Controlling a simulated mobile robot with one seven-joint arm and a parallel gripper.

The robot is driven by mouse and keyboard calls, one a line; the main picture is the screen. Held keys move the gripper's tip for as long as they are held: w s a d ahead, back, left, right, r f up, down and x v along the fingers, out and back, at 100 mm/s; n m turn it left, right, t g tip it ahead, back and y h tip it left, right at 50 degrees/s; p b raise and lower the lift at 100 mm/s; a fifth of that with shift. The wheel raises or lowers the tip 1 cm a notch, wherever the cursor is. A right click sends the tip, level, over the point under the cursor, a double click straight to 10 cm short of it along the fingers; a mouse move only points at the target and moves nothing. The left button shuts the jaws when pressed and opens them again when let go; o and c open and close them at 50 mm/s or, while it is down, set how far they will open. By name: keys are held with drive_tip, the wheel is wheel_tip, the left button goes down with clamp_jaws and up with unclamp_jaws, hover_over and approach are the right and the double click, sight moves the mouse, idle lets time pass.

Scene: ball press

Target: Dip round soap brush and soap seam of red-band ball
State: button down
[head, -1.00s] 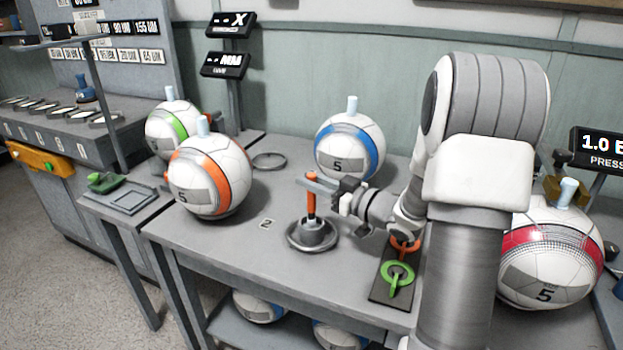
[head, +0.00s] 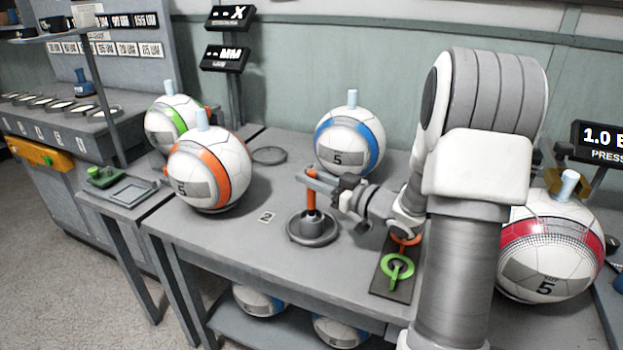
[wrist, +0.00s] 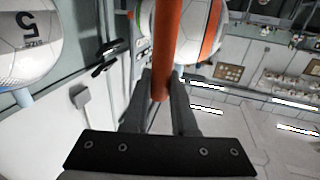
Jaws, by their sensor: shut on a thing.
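My gripper (head: 312,181) is shut on the upright orange handle of the round soap brush (head: 311,203). The brush's lower end is in or over the round grey soap dish (head: 313,229) on the table; its head is hidden there. In the wrist view the orange handle (wrist: 178,45) stands between my two fingers. The red-band ball (head: 552,247) sits at the far right, partly behind my arm, with a pale blue plug on top. Its seam cannot be made out clearly.
A dark plate with green and orange ring tools (head: 397,267) lies close to my arm. The table's front left is clear.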

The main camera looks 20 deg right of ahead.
drive_tip(key=shift+r+p, duration=2.9)
drive_tip(key=shift+r, duration=1)
